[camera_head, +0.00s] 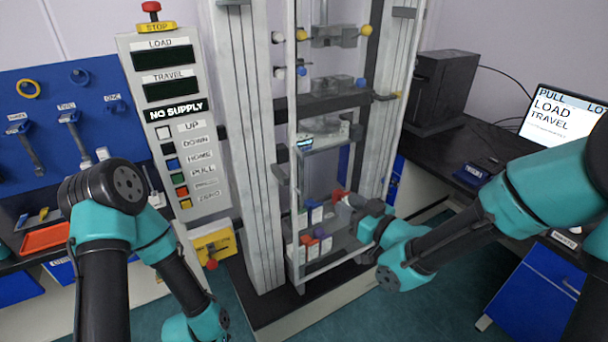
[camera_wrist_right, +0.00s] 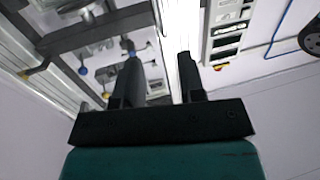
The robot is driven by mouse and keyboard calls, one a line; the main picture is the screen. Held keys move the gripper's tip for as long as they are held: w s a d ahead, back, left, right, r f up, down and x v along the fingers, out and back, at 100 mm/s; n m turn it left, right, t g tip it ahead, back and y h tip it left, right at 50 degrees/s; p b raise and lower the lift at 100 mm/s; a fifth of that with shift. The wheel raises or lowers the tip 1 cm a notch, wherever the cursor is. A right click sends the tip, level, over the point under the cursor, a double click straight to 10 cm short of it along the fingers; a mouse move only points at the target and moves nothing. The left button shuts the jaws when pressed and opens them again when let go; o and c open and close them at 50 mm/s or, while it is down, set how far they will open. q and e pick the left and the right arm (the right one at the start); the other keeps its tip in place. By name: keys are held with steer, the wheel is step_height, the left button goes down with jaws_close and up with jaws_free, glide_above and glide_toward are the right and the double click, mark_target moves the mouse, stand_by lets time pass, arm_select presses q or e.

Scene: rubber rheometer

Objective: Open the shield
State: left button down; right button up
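The shield (camera_head: 294,190) is a clear panel with a pale narrow frame, standing upright at the front of the test machine between its two columns. Parts of the machine show through it. My right gripper (camera_head: 352,204) is in front of the shield's lower half, and its fingertips are hard to make out there. In the right wrist view its two dark fingers (camera_wrist_right: 160,85) are apart, with a pale upright bar showing between them. I cannot tell whether they touch that bar. My left arm comes in at the left, bent downward; its gripper is below the picture.
The control panel (camera_head: 172,125) with a red stop button (camera_head: 151,7) stands left of the machine. A blue tool board (camera_head: 60,110) is at the far left. A black box (camera_head: 440,92) and a monitor (camera_head: 560,118) stand on the right bench. Small blocks (camera_head: 316,238) sit low in the machine.

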glide_above(302, 192)
steer(key=shift+w, duration=0.3)
stand_by(0.4)
steer(key=shift+c, duration=0.3)
jaws_close()
